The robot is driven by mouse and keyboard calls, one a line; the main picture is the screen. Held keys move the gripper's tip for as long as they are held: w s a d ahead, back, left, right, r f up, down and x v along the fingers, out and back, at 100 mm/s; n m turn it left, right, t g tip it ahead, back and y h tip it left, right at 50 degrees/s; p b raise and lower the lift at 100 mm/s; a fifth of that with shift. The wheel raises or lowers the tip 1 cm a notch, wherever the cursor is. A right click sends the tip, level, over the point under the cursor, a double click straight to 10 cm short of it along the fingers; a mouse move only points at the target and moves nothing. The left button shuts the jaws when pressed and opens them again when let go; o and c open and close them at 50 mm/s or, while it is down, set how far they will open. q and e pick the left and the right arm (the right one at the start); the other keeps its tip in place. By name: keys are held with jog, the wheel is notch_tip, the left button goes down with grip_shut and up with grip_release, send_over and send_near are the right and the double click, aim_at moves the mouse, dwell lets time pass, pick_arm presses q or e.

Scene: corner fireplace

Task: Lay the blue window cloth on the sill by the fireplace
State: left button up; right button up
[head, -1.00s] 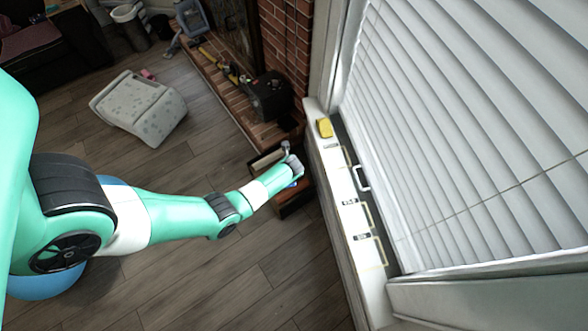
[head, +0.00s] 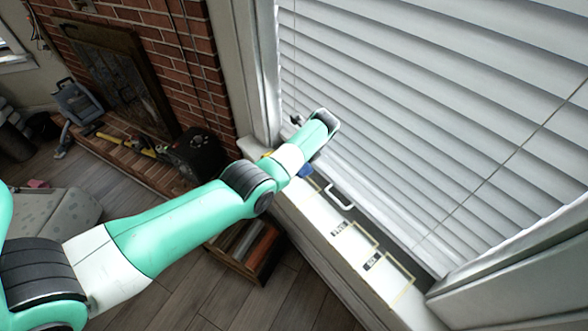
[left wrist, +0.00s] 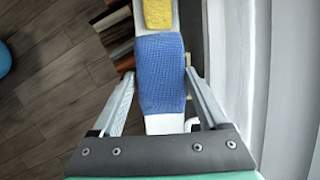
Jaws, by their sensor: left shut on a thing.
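The blue window cloth (left wrist: 160,80) is a flat, textured block between the two fingers of my left gripper (left wrist: 159,78), which is shut on its sides. In the head view only a small blue part of the cloth (head: 306,170) shows below my wrist; the arm hides the rest. The white sill (head: 318,232) runs below the window blinds, with yellow outlined areas and dark labels. The cloth is over the sill near its far part; whether it touches the surface I cannot tell. My right gripper is not in view.
A yellow sponge (left wrist: 157,14) lies on the sill just beyond the cloth. A white handle (head: 340,196) stands at the window side. A wooden crate (head: 245,250) is on the floor beside the sill. The near sill is clear. The brick fireplace (head: 178,60) is behind.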

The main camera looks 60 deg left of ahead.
aim_at(307, 171)
pick_arm(q)
jog(key=shift+w+r, duration=0.1)
jog(key=shift+r, duration=0.05)
jog(key=shift+d+p, duration=0.1)
jog(key=shift+p, duration=0.2)
notch_tip(307, 171, down, 11)
jog(key=b, duration=0.9)
jog(key=shift+b, duration=0.35)
jog(key=shift+f+b, duration=0.55)
jog(key=shift+f, duration=0.1)
jog(key=o, duration=1.2)
jog(key=shift+r, duration=0.15)
jog(key=p+v, duration=0.7)
jog(key=v, duration=0.4)
jog(key=shift+r+p, duration=0.2)
jog(key=shift+p, duration=0.15)
jog(key=shift+d, duration=0.1)
